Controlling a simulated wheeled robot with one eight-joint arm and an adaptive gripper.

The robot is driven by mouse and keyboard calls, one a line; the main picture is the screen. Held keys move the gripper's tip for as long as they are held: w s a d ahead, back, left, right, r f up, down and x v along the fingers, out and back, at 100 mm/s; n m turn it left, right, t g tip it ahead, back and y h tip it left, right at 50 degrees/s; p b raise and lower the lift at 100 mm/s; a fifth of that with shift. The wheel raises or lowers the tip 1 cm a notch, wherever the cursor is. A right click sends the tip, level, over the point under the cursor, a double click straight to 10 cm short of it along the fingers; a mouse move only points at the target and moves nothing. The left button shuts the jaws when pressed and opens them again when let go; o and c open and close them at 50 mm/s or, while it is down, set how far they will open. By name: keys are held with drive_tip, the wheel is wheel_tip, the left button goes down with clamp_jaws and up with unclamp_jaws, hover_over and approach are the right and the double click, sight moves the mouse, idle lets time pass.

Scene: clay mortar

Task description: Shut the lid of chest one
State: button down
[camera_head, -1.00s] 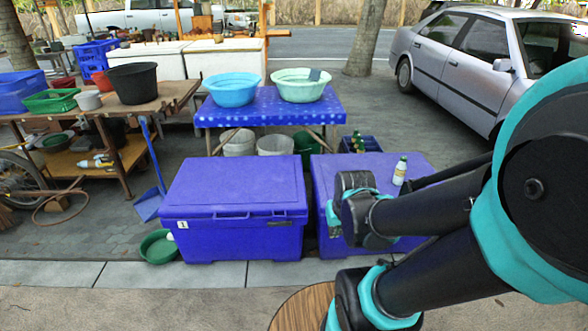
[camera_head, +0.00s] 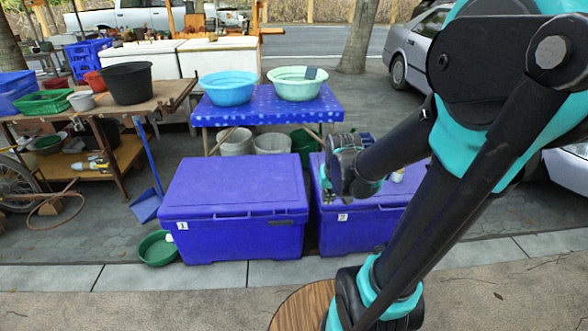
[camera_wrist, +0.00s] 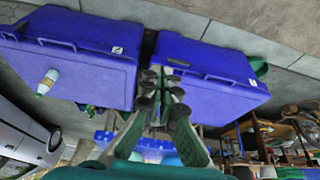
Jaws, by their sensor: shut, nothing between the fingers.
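Chest one (camera_head: 235,190) is a blue cooler chest with a label "1" on its front left corner. Its lid (camera_head: 237,182) lies flat on the body with no gap that I can see. In the wrist view chest one (camera_wrist: 205,85) is the right-hand blue chest. My gripper (camera_wrist: 162,82) shows in the wrist view with its fingers shut and empty, in front of the gap between the two chests. In the head view my arm's dark end joints are over chest two's left part. Any contact with a chest cannot be told.
Chest two (camera_head: 365,232), also blue and shut, stands just right of chest one, with a small bottle (camera_wrist: 47,82) on it. A green basin (camera_head: 157,248) and blue dustpan (camera_head: 147,207) lie left of chest one. A blue-clothed table (camera_head: 265,108) with two basins stands behind.

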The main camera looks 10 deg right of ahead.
drive_tip(key=w+a+r, duration=0.2)
drive_tip(key=w, duration=2)
drive_tip(key=w+a+f, duration=0.2)
drive_tip(key=w+f, duration=0.1)
drive_tip(key=w, duration=0.6)
drive_tip(key=w+a+f, duration=0.2)
drive_tip(key=w+f, duration=0.2)
drive_tip(key=w, duration=0.5)
drive_tip(key=s+x, duration=0.1)
drive_tip(key=x, duration=1.1)
drive_tip(key=shift+s+d+f+t, duration=0.15)
drive_tip(key=shift+s+f+t, duration=0.15)
drive_tip(key=shift+f, duration=0.35)
